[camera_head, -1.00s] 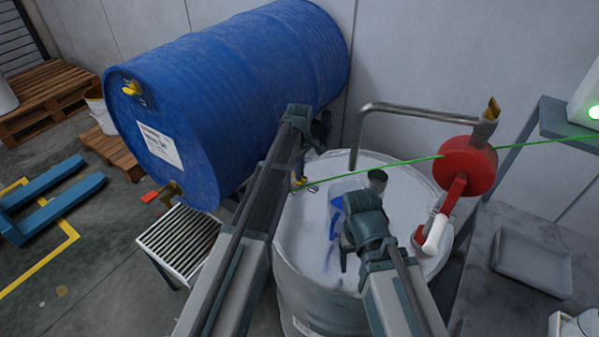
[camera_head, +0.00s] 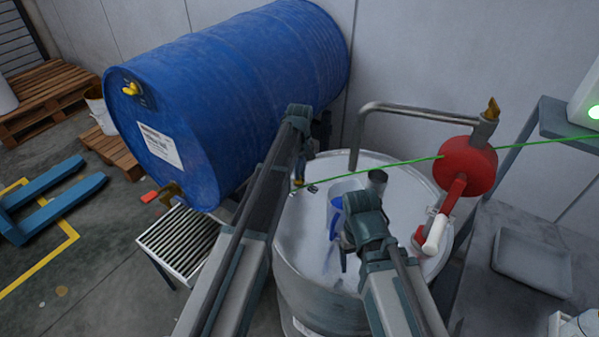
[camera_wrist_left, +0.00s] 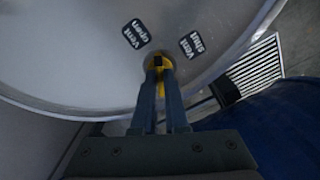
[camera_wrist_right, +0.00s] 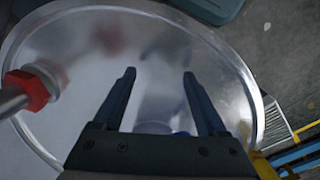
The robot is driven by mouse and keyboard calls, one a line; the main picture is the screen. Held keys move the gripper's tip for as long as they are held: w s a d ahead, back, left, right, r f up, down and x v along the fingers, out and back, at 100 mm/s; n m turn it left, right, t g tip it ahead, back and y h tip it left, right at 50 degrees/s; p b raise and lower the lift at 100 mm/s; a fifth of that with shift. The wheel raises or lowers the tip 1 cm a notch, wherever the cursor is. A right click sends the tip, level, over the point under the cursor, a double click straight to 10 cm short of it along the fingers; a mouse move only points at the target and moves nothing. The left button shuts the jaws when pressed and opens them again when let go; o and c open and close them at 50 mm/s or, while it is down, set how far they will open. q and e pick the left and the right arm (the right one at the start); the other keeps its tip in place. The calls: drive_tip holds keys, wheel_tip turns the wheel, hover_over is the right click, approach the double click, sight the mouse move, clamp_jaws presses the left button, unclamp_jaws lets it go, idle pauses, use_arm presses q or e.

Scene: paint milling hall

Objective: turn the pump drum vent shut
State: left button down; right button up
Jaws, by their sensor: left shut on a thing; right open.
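The pump drum (camera_head: 300,240) is a pale metal drum with a red pump (camera_head: 466,170) on its lid. The yellow vent (camera_wrist_left: 158,65) sits near the lid's rim in the left wrist view. My left gripper (camera_wrist_left: 159,72) is shut on it. The labels "Vent open" (camera_wrist_left: 136,33) and "Vent shut" (camera_wrist_left: 191,43) lie beyond the vent, left and right. In the head view my left gripper (camera_head: 299,180) reaches down to the lid's left side and mostly hides the vent. My right gripper (camera_wrist_right: 158,75) is open and empty above the lid.
A blue drum (camera_head: 230,90) lies on its side just left of my left arm. A slatted stand (camera_head: 180,242) is below it. A grey table with a tray (camera_head: 532,262) stands at the right. A thin green line crosses above the lid.

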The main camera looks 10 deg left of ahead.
use_arm(q)
drive_tip(key=m, duration=1.1)
drive_tip(key=shift+m, duration=0.4)
idle(0.4)
drive_tip(key=c, duration=0.9)
unclamp_jaws()
drive_tip(key=shift+c, duration=0.2)
drive_tip(key=shift+r, duration=0.1)
use_arm(e)
drive_tip(key=shift+r, duration=0.1)
use_arm(q)
wheel_tip(320, 180, up, 14)
drive_tip(key=p, duration=1.3)
drive_tip(key=shift+f+p, duration=0.2)
drive_tip(key=shift+p, duration=0.2)
use_arm(e)
wheel_tip(320, 180, up, 14)
drive_tip(key=shift+f, duration=0.2)
